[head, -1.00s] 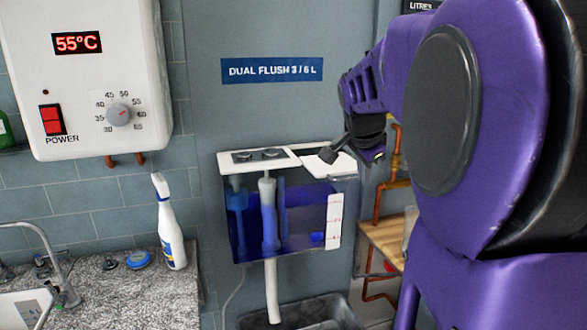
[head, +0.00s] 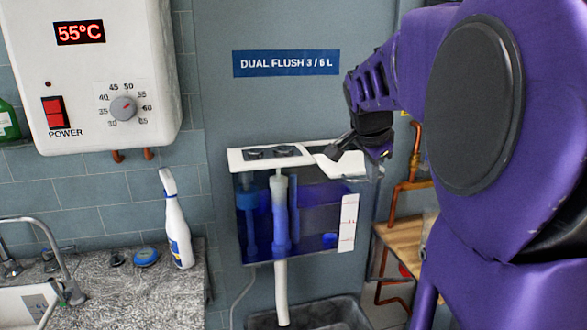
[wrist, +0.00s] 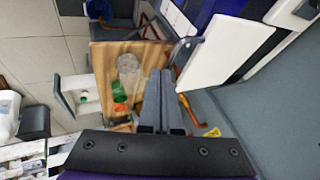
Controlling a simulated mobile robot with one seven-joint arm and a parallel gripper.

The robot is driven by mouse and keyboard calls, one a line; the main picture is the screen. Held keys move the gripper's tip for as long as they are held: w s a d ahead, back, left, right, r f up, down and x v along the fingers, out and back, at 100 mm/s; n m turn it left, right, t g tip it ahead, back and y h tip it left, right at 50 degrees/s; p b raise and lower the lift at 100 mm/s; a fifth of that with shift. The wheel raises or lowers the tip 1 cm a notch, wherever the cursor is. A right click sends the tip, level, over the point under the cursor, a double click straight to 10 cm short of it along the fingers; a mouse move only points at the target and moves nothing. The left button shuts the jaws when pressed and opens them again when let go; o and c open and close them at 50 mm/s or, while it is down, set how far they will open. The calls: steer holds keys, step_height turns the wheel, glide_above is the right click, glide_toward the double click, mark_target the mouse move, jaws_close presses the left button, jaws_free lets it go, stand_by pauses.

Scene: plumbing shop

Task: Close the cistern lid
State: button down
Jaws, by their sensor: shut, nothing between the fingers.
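The cistern (head: 246,257) is a clear-sided tank with blue water inside, fixed to the wall in the middle of the head view. Its white top has two dark flush buttons on the left part. The white lid panel (head: 338,166) is at the right part of the top; it also shows as a white slab in the wrist view (wrist: 222,62). I cannot tell its exact tilt. My gripper (head: 338,150) is shut and empty, close above the lid panel. In the wrist view the shut fingers (wrist: 161,85) are left of the slab. Contact with the lid is unclear.
A wooden shelf (head: 402,241) with copper pipes is right of the cistern. A spray bottle (head: 177,225) stands on the counter (head: 125,295) at left, under the water heater (head: 85,90). My arm hides the right side of the head view.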

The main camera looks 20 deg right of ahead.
mark_target(352, 163)
steer(key=w, duration=0.3)
steer(key=w+p, duration=0.1)
steer(key=w, duration=0.2)
steer(key=w+p, duration=0.1)
steer(key=w, duration=0.3)
steer(key=shift+d, duration=0.3)
steer(key=shift+s, duration=0.15)
